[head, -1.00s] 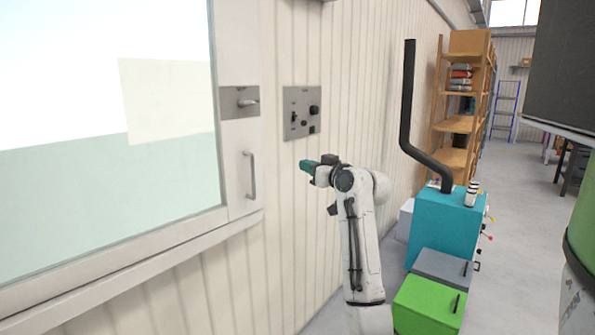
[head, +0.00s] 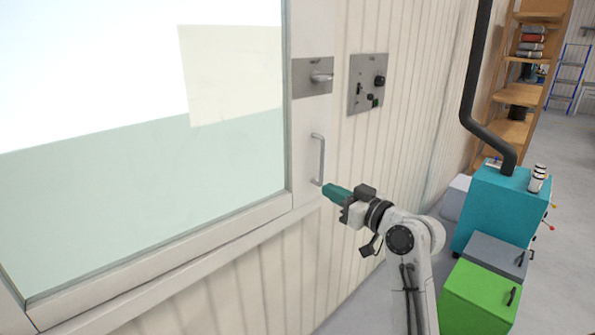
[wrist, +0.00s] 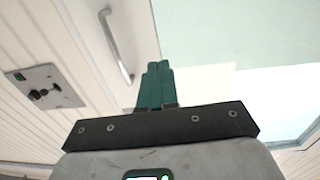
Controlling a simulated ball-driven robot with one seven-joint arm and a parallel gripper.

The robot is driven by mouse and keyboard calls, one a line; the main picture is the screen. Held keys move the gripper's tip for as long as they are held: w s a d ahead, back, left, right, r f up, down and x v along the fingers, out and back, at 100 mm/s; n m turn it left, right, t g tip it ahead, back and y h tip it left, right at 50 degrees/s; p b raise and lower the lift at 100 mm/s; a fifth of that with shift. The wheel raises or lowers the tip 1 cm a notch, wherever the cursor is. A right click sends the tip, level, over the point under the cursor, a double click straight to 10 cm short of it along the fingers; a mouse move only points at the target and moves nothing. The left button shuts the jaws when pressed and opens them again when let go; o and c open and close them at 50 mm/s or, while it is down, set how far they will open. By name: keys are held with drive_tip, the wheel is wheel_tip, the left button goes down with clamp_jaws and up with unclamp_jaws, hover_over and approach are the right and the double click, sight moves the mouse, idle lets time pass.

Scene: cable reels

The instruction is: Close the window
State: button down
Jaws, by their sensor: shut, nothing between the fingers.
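The window (head: 140,165) fills the left of the head view, a large pane in a pale frame. A grey bar handle (head: 322,160) stands upright on the frame's right side; it also shows in the wrist view (wrist: 116,47). A latch lever on a metal plate (head: 312,77) is above the handle. My gripper (head: 326,190), with green fingers, is shut and empty. In the head view its tips are close to the handle's lower end; whether they touch it I cannot tell. In the wrist view the fingers (wrist: 157,68) point up, to the right of the handle.
A grey control panel (head: 368,84) with knobs is on the wall to the right of the window. A teal cabinet (head: 500,215) with a black pipe and a green box (head: 480,298) stand on the floor at the right. Wooden shelves (head: 520,95) are farther back.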

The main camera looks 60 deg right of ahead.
sight(291, 171)
drive_tip(key=p+x, duration=0.3)
drive_tip(key=x, duration=0.9)
